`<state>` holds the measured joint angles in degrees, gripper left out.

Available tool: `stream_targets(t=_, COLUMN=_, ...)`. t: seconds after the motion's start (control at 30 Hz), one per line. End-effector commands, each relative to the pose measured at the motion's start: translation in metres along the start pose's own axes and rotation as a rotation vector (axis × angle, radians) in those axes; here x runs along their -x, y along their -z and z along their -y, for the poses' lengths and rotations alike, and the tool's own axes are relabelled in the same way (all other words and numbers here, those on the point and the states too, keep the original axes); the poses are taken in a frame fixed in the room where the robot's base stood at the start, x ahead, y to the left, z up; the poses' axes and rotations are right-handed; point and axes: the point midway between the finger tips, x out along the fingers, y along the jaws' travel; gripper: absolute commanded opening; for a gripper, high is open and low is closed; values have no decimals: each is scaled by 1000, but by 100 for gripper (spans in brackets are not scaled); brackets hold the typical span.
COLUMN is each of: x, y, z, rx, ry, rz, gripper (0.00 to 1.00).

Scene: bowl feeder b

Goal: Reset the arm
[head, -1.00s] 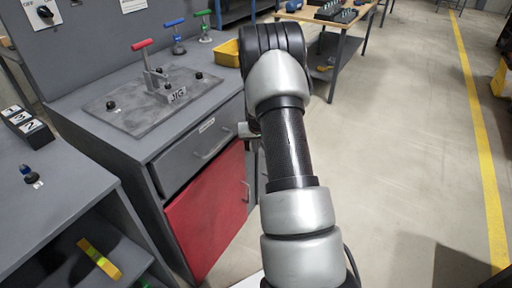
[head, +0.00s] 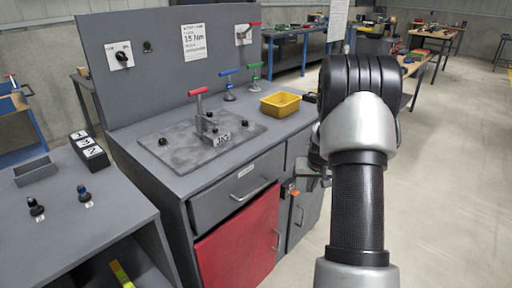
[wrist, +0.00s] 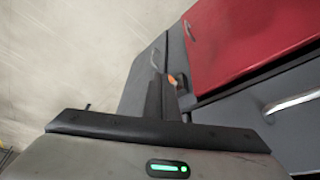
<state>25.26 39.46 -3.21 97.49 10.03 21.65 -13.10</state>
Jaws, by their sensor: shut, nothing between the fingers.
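My arm rises through the right of the head view, bent at a dark joint at its top. My gripper (wrist: 162,98) shows in the wrist view with its dark fingers together and nothing between them. In the head view it is mostly hidden behind my arm; only a grey part shows left of the arm, in front of the workbench cabinet. In the wrist view the fingers point toward the grey cabinet front and its red door (wrist: 245,40). I cannot tell the exact gap to the cabinet.
The workbench holds a jig plate (head: 180,150) with a red-handled clamp (head: 198,95), a yellow bin (head: 280,104), and blue and green clamps. A drawer handle (head: 250,190) sticks out above the red door (head: 240,240). Open floor (head: 450,200) lies to the right.

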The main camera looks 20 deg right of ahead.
Motion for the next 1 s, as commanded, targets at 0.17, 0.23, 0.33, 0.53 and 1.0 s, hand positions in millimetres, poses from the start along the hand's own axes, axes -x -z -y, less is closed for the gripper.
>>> stream_targets(t=0.17, x=17, y=2, z=10, rx=11, ry=8, rz=-6, gripper=0)
stream_targets(t=0.23, x=42, y=4, z=23, rx=26, ry=19, rz=-16, gripper=0)
stream_targets(t=0.33, x=96, y=-1, z=52, rx=62, ry=43, rz=-29, gripper=0)
stream_targets(t=0.53, x=211, y=-46, z=109, rx=148, ry=95, rz=-51, gripper=0)
stream_targets(t=1.0, x=355, y=-205, z=147, rx=315, ry=159, rz=-95, gripper=0)
